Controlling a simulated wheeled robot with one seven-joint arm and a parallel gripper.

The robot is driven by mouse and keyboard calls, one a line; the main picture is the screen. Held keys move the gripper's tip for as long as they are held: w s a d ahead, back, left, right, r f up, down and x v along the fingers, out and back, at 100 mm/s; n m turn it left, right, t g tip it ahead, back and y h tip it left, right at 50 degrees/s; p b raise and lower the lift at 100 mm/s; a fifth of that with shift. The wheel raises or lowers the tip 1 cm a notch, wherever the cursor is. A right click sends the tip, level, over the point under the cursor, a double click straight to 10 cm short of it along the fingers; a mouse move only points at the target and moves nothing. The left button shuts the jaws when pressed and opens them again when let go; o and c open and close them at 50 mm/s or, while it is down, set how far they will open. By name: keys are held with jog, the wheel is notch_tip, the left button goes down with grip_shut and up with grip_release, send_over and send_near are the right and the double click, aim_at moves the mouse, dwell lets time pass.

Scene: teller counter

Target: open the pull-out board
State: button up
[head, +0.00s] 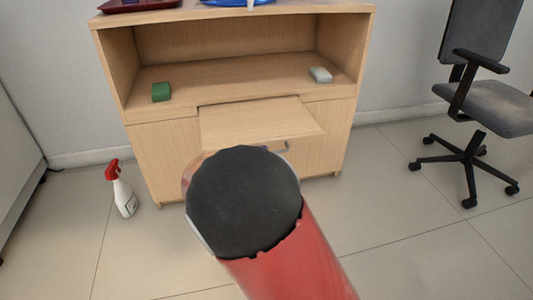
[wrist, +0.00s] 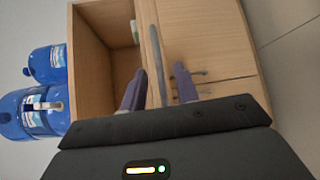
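The pull-out board (head: 260,121) sticks out level from the front of the wooden cabinet, below its open shelf. In the wrist view the board (wrist: 155,50) shows nearly edge-on as a thin strip. My gripper (wrist: 160,70) is open, with one finger on either side of that strip. Gaps show between the strip and both fingers, so it does not look gripped. In the head view my own arm hides the gripper and covers the space in front of the board.
The cabinet (head: 165,150) has lower doors with metal handles (wrist: 190,72). A green block (head: 161,91) and a pale block (head: 320,74) lie on the shelf. A spray bottle (head: 123,195) stands on the floor at left; an office chair (head: 480,105) is at right. Blue bottles (wrist: 35,112) show in the wrist view.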

jog(key=v, duration=0.4)
jog(key=shift+s, duration=0.1)
jog(key=s+d+r+m+g+p, duration=0.3)
jog(key=s+d+r+m+g, duration=0.1)
jog(key=d, duration=0.6)
jog(key=s+d+r+m+g+p, duration=0.25)
jog(key=s+d+m+g, duration=0.2)
jog(key=d, duration=0.45)
jog(key=s+d+r+m+y+p, duration=0.1)
jog(key=s+r+y, duration=0.3)
jog(key=s, duration=0.4)
jog(key=s+d+r+m+y+p, duration=0.1)
jog(key=s+r+m+y+p, duration=0.3)
jog(key=s+r, duration=0.3)
jog(key=shift+s+p, duration=0.3)
jog(key=shift+s, duration=0.75)
